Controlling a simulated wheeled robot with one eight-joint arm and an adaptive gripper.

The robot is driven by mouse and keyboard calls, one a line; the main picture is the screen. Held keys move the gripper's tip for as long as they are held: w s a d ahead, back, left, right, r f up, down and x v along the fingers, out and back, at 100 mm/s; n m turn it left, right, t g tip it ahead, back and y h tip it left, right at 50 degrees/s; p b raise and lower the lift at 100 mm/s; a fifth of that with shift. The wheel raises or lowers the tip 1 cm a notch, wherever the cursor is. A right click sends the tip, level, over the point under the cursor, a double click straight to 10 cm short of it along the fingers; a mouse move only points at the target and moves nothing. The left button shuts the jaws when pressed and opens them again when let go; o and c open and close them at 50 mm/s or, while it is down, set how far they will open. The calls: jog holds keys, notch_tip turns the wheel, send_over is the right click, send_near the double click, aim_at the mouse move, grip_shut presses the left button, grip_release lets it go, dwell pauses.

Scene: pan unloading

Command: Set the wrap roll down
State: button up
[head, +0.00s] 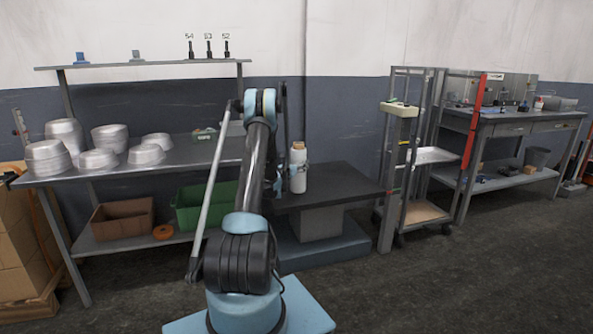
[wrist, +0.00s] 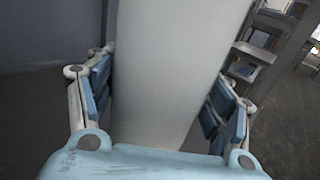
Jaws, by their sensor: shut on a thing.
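The wrap roll (head: 298,172) is a white upright cylinder with a narrower top, in the middle of the head view. It fills the centre of the wrist view (wrist: 175,65) as a broad pale surface. My gripper (wrist: 168,98) is shut on it, with blue-padded fingers on both sides. In the head view my arm partly hides the gripper. The roll's lower end appears at the dark top of a low platform (head: 345,185); I cannot tell whether it touches. Its bottom is out of sight in the wrist view.
A metal table (head: 188,157) with several silver pans stands left, with a brown crate (head: 122,217) and a green crate (head: 190,208) below. A wheeled rack (head: 384,190) stands right of the platform, with a workbench (head: 510,125) beyond. The platform's right part is bare.

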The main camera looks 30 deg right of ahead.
jog(key=shift+a+f, duration=0.1)
jog(key=shift+f, duration=0.95)
jog(key=o, duration=1.9)
jog(key=shift+c, duration=0.2)
jog(key=v, duration=1.2)
